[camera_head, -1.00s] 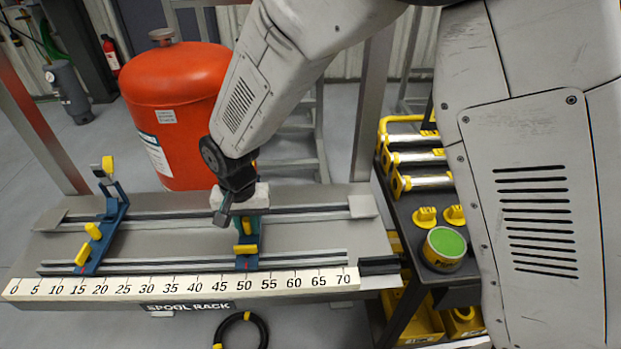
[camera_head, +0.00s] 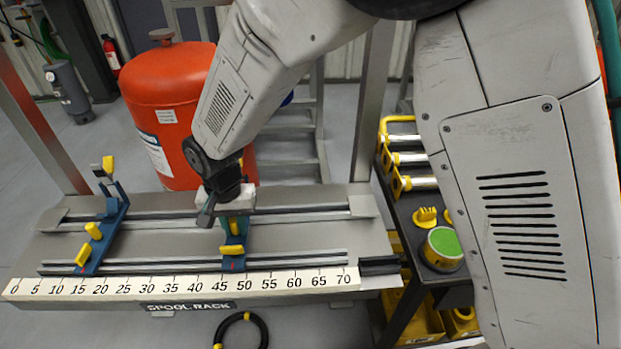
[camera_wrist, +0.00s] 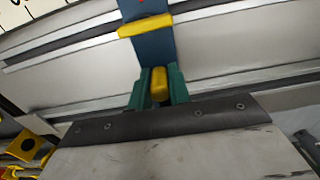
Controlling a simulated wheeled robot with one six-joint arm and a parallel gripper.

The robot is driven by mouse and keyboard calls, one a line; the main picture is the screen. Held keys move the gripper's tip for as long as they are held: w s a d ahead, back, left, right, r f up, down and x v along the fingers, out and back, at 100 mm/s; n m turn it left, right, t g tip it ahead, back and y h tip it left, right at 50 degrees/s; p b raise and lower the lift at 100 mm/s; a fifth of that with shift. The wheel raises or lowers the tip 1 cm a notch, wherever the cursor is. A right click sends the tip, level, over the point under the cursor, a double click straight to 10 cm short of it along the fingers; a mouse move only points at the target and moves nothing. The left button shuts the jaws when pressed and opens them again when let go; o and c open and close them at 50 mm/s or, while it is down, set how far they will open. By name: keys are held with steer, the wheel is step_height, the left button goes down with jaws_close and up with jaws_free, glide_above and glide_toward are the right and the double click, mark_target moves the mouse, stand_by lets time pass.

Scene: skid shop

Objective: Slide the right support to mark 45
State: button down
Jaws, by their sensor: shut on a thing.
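The right support (camera_head: 233,248) is a blue bracket with yellow parts standing across the rails of the spool rack (camera_head: 170,247). Its red mark stands between 45 and 50 on the white scale (camera_head: 185,284), about midway. My gripper (camera_head: 235,228) is at the right support. In the wrist view its green fingers (camera_wrist: 160,90) are shut on the support's yellow knob (camera_wrist: 159,85). The support's far part is hidden behind my wrist. The left support (camera_head: 100,240) is a similar blue bracket, with its red mark near 15.
A large orange tank (camera_head: 175,115) stands behind the rack. The rails between the two supports are clear.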

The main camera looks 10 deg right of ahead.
steer(key=shift+w+a, duration=0.1)
steer(key=shift+a, duration=0.05)
steer(key=shift+a, duration=1.2)
steer(key=c, duration=1.3)
jaws_free()
steer(key=shift+r, duration=0.1)
step_height(320, 180, up, 7)
steer(key=shift+d+f, duration=0.1)
